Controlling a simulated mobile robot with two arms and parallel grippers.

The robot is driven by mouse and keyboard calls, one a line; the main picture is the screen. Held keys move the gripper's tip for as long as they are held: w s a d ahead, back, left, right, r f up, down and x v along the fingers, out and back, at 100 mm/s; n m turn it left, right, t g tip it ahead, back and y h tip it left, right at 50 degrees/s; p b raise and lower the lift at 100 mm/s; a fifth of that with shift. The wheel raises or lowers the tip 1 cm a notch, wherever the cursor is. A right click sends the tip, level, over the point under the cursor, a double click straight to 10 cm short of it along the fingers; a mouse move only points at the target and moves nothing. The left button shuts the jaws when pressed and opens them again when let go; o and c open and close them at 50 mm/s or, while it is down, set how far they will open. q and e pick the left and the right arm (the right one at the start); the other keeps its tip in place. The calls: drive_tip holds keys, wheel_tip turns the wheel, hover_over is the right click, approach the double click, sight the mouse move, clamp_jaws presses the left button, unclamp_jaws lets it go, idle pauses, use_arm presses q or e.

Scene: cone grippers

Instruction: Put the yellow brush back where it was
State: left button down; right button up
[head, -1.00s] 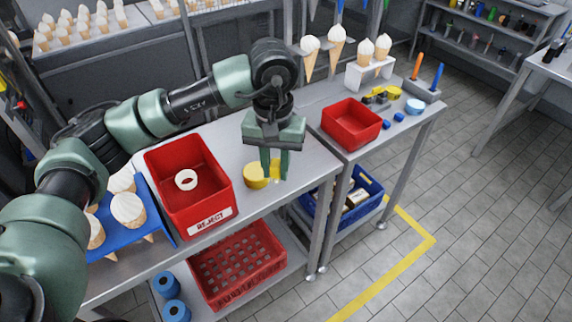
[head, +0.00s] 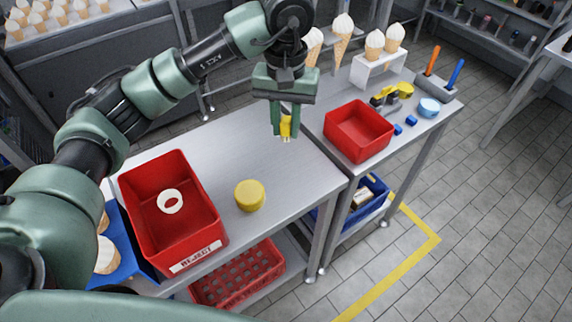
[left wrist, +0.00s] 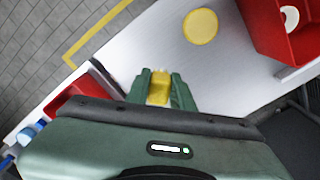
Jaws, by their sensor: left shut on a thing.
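My left gripper (head: 285,133) is shut on a small yellow thing, which I take to be the yellow brush (head: 286,127). It seems held above the steel table, near the table's far edge. A grey holder (head: 437,91) on the right-hand table carries an upright orange handle (head: 432,60) and a blue handle (head: 455,73). My right gripper is not in view.
A round yellow tub (head: 250,195) stands on the table (head: 225,145), left of the gripper. The red REJECT bin (head: 140,190) holds a white ring (head: 170,201). A red tray (head: 358,130), small blue pieces (head: 411,120) and a white cone stand (head: 380,68) occupy the right-hand table.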

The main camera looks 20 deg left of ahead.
sight(286, 140)
use_arm(q)
wheel_tip(286, 140, down, 7)
drive_tip(key=shift+s+p, duration=0.1)
drive_tip(key=shift+p, duration=0.75)
wheel_tip(286, 140, down, 4)
drive_tip(key=shift+r+p, duration=0.1)
drive_tip(key=shift+p, duration=0.25)
wheel_tip(286, 140, down, 3)
drive_tip(key=shift+f+p, duration=0.2)
drive_tip(key=shift+p, duration=0.3)
drive_tip(key=shift+f, duration=0.3)
drive_tip(key=shift+f+b, duration=0.2)
drive_tip(key=shift+b, duration=0.1)
drive_tip(key=c, duration=1.2)
unclamp_jaws()
drive_tip(key=shift+w, duration=0.2)
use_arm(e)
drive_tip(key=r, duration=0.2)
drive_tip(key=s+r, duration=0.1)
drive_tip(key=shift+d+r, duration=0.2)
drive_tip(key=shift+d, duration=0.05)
use_arm(q)
drive_tip(key=shift+r, duration=0.1)
